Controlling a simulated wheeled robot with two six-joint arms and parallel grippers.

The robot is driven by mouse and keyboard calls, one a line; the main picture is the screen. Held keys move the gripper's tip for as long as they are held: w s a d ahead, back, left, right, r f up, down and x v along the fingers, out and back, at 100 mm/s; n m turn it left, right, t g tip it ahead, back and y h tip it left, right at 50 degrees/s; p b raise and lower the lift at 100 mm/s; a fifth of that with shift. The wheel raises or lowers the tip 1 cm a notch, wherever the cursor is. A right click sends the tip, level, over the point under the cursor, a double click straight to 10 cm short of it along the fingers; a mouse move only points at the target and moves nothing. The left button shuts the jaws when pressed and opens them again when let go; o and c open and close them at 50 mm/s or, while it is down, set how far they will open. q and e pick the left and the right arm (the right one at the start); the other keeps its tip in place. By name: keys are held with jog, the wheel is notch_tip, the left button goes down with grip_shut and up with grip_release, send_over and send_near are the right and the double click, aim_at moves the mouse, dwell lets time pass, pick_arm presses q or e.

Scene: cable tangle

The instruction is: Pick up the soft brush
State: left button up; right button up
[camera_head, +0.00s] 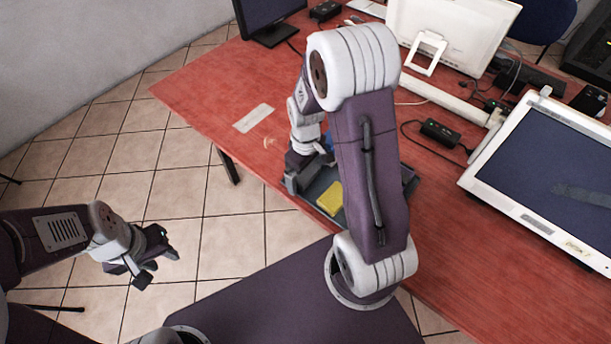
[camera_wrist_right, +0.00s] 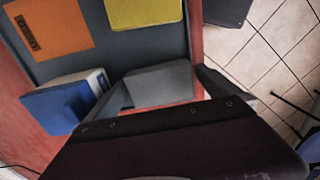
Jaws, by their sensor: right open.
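A blue block with a white side (camera_wrist_right: 70,103) lies in the tray in the right wrist view, just left of my right gripper. It may be the soft brush, but I cannot tell for sure. A grey block (camera_wrist_right: 158,82) lies in the tray between the fingers of my right gripper (camera_wrist_right: 165,90), which is open; contact cannot be told. In the head view my right gripper (camera_head: 305,180) is at the tray's left end, partly hidden by its arm. My left gripper (camera_head: 145,262) is open and empty over the tiled floor, away from the table.
The dark grey-blue tray (camera_wrist_right: 120,48) also holds a yellow sponge-like block (camera_wrist_right: 145,12) and an orange card (camera_wrist_right: 48,27). It sits at the near edge of the red table (camera_head: 225,95). Monitors (camera_head: 555,175), cables and a black adapter (camera_head: 443,133) occupy the right side.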

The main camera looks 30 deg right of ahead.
aim_at(305, 171)
jog(key=c, duration=1.4)
jog(key=shift+r, duration=0.6)
jog(key=shift+c, duration=0.2)
notch_tip(305, 171, up, 3)
jog(key=shift+f+p, duration=0.1)
jog(key=shift+p, duration=0.5)
jog(key=s+d+r+p, duration=0.1)
jog(key=s+d+r, duration=0.1)
jog(key=s+r, duration=0.5)
jog(key=s, duration=0.4)
jog(key=shift+s+d+p, duration=0.15)
jog(key=shift+s+p, duration=0.15)
